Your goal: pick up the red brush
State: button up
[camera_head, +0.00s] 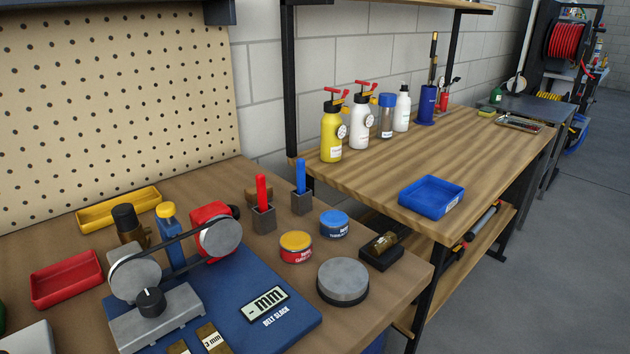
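The red brush (262,187) stands upright on the near workbench, its lower end hidden inside a small dark grey square holder (264,219). Only its red handle shows. A similar blue-handled brush (299,173) stands in its own grey holder (302,202) just to the right and slightly behind. The two holders are apart. My gripper is not in view.
A belt device on a blue base (279,312) stands in front-left. A second bench (460,150) holds bottles and a blue tray (431,196).

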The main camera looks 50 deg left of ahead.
aim_at(261, 191)
jog(key=i, duration=0.55)
jog(key=u, duration=3.75)
jog(key=i, duration=0.5)
jog(key=z, duration=0.05)
